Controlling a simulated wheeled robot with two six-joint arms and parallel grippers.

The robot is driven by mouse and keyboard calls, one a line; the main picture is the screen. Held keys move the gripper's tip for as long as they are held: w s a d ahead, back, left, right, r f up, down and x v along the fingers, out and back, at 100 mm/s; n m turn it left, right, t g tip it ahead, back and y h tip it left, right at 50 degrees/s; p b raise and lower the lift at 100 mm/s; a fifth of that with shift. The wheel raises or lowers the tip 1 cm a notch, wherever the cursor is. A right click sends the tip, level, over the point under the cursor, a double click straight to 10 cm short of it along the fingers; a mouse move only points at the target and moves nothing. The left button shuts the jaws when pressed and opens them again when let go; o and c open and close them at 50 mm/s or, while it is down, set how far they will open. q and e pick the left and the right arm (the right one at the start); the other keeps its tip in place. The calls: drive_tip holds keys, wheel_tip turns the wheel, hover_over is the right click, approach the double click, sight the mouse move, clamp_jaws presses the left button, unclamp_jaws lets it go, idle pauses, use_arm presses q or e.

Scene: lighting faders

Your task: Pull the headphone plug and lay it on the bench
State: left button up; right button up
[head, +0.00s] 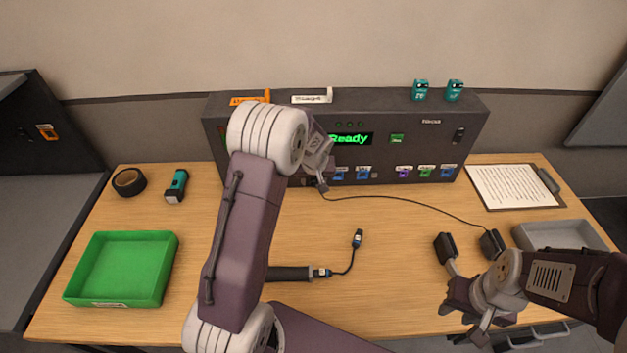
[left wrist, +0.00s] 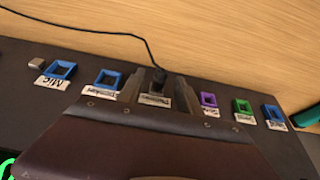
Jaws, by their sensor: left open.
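The headphone plug (left wrist: 158,78) is a small black plug seated in a socket of the dark panel, with a thin black cable leaving it. In the left wrist view my left gripper (left wrist: 157,92) is open, with one finger on each side of the plug. I cannot tell whether the fingers touch it. In the head view my left gripper (head: 320,182) is at the panel's lower front and hides most of the plug. The cable runs right to the black headphones (head: 490,243). The wooden bench (head: 405,280) lies in front. My right gripper (head: 472,315) is low on the right, near the headphones; its jaws are unclear.
The panel (head: 385,110) has a green Ready display and several coloured sockets beside the plug. A green tray (head: 76,286) and a flashlight (head: 177,186) are at left. A short cable (head: 345,265) lies mid-bench. A clipboard (head: 515,187) and grey tray (head: 560,226) are at right.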

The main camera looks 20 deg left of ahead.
use_arm(q)
clamp_jaws()
drive_tip(key=shift+s, duration=0.1)
drive_tip(key=shift+d, duration=0.1)
use_arm(e)
drive_tip(key=shift+f, duration=0.1)
